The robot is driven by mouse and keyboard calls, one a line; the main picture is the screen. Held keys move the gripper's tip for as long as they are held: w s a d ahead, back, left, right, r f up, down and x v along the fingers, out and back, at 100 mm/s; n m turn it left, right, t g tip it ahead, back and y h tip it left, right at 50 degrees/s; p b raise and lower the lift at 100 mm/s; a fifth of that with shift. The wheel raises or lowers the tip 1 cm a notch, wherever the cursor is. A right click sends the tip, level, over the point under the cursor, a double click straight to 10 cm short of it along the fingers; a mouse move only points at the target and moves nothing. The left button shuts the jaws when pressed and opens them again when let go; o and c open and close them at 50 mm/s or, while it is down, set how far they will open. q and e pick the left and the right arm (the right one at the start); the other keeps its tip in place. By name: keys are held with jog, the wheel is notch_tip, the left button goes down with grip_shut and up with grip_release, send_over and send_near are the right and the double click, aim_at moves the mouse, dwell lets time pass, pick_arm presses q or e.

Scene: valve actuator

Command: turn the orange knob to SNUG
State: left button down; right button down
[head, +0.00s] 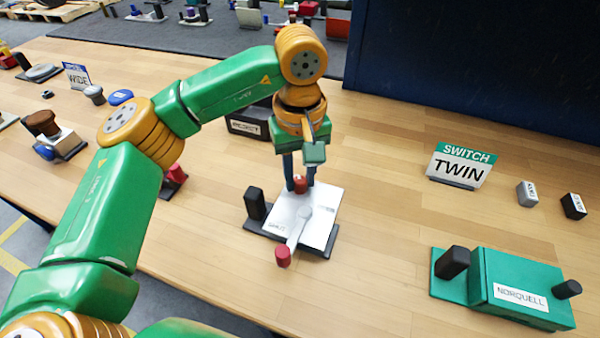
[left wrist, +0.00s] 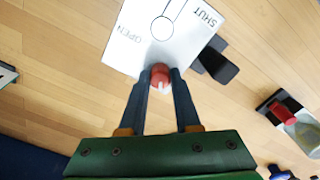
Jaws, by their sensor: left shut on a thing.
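A red-orange knob (head: 301,185) stands at the far edge of a white plate (head: 318,233) on a dark base. In the left wrist view the knob (left wrist: 160,74) has a white mark on its near side. My left gripper (head: 299,180) reaches down from above, and its two dark fingers (left wrist: 160,80) are shut on the knob's sides. The plate (left wrist: 128,60) reads OPEN and SHUT in the left wrist view; I can read no SNUG mark. A pale lever (head: 298,230) with a red end (head: 283,256) lies across the plate. My right gripper is out of view.
A black post (head: 255,203) stands close beside the plate. A green NORQUELL box (head: 522,292), a SWITCH TWIN sign (head: 461,166) and two small blocks are to the right. Behind my gripper is a dark labelled box (head: 246,122). The wood between plate and green box is clear.

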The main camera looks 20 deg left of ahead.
aim_at(300, 180)
pick_arm(q)
jog(key=m, duration=0.3)
jog(key=shift+m, duration=2.1)
jog(key=c, duration=0.6)
grip_release()
notch_tip(300, 180, up, 7)
jog(key=shift+r+p, duration=0.1)
jog(key=shift+p, duration=0.3)
